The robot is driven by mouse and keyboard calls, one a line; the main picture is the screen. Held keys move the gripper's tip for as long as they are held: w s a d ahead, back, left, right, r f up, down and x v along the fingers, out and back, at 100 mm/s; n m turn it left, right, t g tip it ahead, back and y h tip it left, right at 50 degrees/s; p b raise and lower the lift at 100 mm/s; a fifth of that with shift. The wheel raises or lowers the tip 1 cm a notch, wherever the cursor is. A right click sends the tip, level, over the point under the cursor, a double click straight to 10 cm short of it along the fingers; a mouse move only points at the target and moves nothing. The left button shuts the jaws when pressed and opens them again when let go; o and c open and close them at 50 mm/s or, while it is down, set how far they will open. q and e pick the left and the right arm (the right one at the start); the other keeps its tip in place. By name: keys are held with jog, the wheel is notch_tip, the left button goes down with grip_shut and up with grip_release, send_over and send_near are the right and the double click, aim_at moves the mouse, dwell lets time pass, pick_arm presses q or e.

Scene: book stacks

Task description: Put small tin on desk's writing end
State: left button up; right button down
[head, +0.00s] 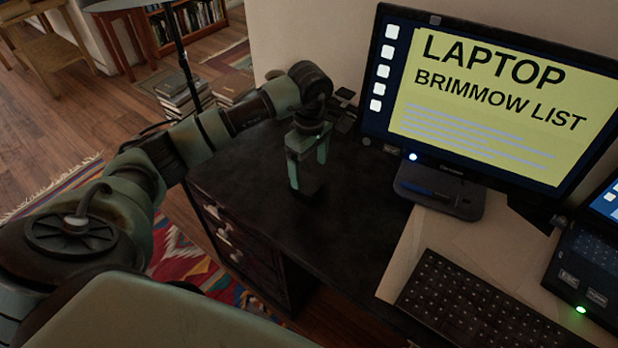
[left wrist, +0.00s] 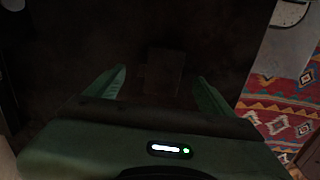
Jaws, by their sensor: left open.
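My left gripper (head: 308,168) points down over the far left end of the dark desk (head: 345,225), with its two green fingers apart. A small dark box-like thing, perhaps the small tin (head: 308,191), is on the desk top just below the fingers. In the left wrist view the same dark block (left wrist: 165,70) shows dimly between and beyond the fingertips of my left gripper (left wrist: 160,77). The fingers do not appear to touch it. The dim light hides its details. My right gripper is not in view.
A monitor (head: 480,95) on its stand (head: 440,190), a keyboard (head: 480,305) and a laptop (head: 590,255) take up the right part of the desk. Pale papers (head: 425,240) lie there too. The desk top between gripper and papers is bare. A patterned rug (left wrist: 285,110) lies beside the desk.

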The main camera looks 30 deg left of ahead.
aim_at(309, 182)
pick_arm(q)
notch_tip(309, 182, up, 7)
dwell(0.3)
dwell(0.5)
